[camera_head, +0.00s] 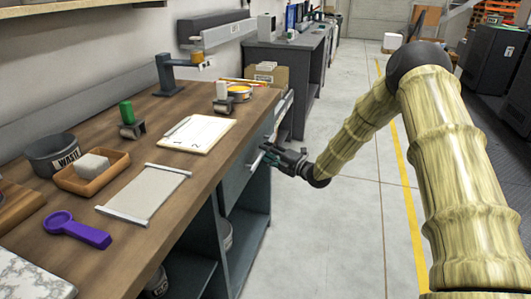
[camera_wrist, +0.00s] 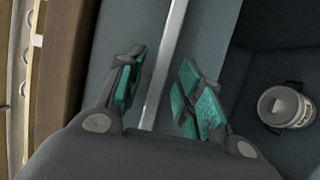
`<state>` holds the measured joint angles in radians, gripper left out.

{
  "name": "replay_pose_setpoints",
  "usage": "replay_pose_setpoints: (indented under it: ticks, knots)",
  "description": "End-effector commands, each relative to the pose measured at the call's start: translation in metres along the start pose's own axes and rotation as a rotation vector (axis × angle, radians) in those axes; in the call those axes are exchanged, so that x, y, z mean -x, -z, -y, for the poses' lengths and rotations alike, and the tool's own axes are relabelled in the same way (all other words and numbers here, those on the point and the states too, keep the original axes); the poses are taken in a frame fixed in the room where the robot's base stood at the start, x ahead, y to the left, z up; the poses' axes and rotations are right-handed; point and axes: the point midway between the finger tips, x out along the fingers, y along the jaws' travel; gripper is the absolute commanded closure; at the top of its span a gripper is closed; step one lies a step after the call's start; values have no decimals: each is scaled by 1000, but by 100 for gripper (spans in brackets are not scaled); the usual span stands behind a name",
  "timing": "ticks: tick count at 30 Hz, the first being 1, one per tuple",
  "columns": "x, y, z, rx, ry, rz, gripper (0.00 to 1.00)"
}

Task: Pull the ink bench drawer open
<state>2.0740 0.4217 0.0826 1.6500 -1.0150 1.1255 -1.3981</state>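The ink bench (camera_head: 150,215) has a brown wooden top and grey-blue sides. Its drawer front (camera_head: 236,178) sits under the top edge and looks flush with the bench; it also fills the middle of the wrist view (camera_wrist: 120,35). The drawer handle, a thin silver bar (camera_head: 257,161), runs along the front. In the wrist view the bar (camera_wrist: 168,55) passes between my two teal-padded fingers. My gripper (camera_head: 267,157) is at the handle, open, with a finger on each side of the bar and visible gaps (camera_wrist: 163,75). Depth against the bar is hard to judge.
The bench top carries a clipboard (camera_head: 198,133), purple magnifier (camera_head: 76,230), wooden tray (camera_head: 92,184) and dark waste pot (camera_head: 53,154). Open shelves lie below the drawer, with a lidded can (camera_wrist: 285,107) inside. The floor (camera_head: 325,220) right of the bench is clear.

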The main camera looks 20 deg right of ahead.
Motion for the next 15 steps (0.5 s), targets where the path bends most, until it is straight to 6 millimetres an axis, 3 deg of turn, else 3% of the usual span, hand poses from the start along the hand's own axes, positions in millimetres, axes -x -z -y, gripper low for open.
replay_pose_setpoints:
  ticks: [5,14,15]
  knots:
    - [-11,0,1,0,0,0,64]
    - [-13,0,0,-1,0,0,64]
    - [-13,0,0,-1,0,0,68]
